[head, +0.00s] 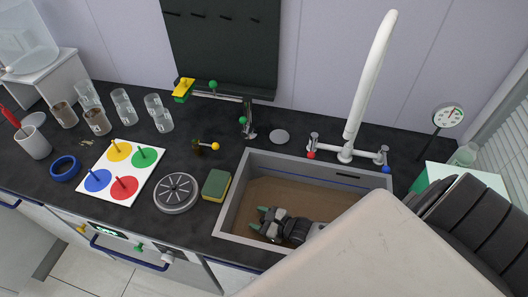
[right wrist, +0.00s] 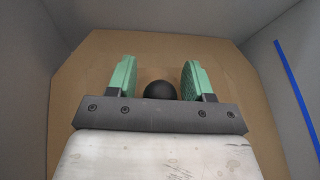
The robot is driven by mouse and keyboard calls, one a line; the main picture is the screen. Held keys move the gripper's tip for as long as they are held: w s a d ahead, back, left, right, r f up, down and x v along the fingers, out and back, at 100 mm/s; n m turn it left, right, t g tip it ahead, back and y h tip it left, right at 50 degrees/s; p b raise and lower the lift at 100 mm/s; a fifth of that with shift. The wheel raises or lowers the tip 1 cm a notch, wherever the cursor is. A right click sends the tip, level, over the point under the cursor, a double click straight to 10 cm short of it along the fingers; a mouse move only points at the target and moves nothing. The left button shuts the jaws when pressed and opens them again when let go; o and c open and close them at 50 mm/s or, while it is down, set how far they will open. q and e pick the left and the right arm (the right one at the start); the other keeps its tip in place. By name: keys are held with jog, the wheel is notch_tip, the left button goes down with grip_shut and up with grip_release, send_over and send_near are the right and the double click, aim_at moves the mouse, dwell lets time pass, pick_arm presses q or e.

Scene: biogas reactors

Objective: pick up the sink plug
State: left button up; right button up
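The sink (head: 229,200) is a grey basin with brown contents or a brown bottom. My right gripper (head: 259,220) reaches down into it, its green fingers apart. In the right wrist view, a round black knob (right wrist: 159,90), which looks like the sink plug's top, sits between the two open fingers (right wrist: 160,76). There is a gap on both sides of it, and its lower part is hidden behind the gripper's dark bar. I cannot make out the plug in the head view. My left gripper is not in view.
A white tap (head: 366,90) stands behind the sink. Left of the sink are a green-yellow sponge (head: 216,185), a round slotted grey disc (head: 176,193) and a white board with coloured discs (head: 121,171). The sink walls enclose my right gripper.

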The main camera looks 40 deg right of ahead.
grip_shut()
jog(key=shift+r, duration=0.1)
